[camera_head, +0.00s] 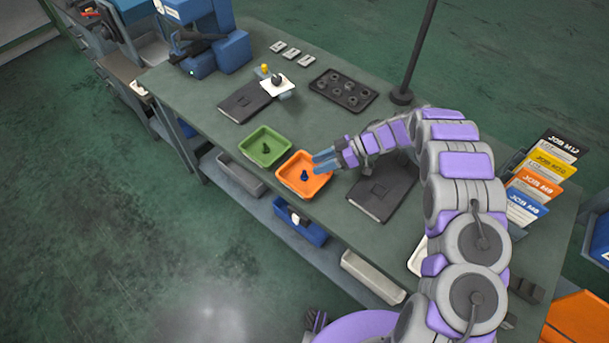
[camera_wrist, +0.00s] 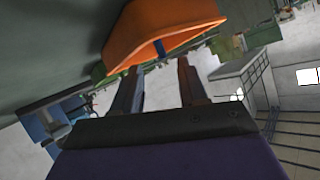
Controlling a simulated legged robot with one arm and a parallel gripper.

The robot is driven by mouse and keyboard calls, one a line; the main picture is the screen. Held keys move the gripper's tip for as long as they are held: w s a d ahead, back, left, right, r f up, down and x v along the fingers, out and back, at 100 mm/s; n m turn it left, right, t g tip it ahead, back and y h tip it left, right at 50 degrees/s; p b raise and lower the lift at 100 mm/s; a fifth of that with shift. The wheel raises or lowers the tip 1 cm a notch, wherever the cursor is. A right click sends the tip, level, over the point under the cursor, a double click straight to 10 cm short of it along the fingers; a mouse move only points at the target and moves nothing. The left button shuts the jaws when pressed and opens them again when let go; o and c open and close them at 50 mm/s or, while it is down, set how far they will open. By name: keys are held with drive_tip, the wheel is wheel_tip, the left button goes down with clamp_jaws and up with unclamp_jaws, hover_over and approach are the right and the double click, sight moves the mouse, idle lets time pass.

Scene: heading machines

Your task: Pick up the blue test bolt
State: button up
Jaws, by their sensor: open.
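The blue test bolt (camera_head: 304,175) stands in the orange tray (camera_head: 285,167) near the front edge of the workbench. My gripper (camera_head: 322,161) is at the tray's right side, open and empty, its fingers pointing left toward the bolt. In the wrist view my gripper's two fingers (camera_wrist: 160,88) are apart, with the orange tray (camera_wrist: 150,22) beyond their tips. A small blue part of the bolt (camera_wrist: 159,47) shows at the tray there; the rest of it is hidden.
A black binder (camera_head: 370,205) lies under my arm. A dark parts tray (camera_head: 334,97) and a lamp post (camera_head: 404,94) stand behind. Job cards (camera_head: 535,185) stand at the right.

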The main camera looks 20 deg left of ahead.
sight(304, 170)
drive_tip(key=x, duration=0.6)
drive_tip(key=shift+a+b, duration=0.15)
drive_tip(key=shift+b, duration=0.15)
drive_tip(key=shift+c, duration=0.2)
clamp_jaws()
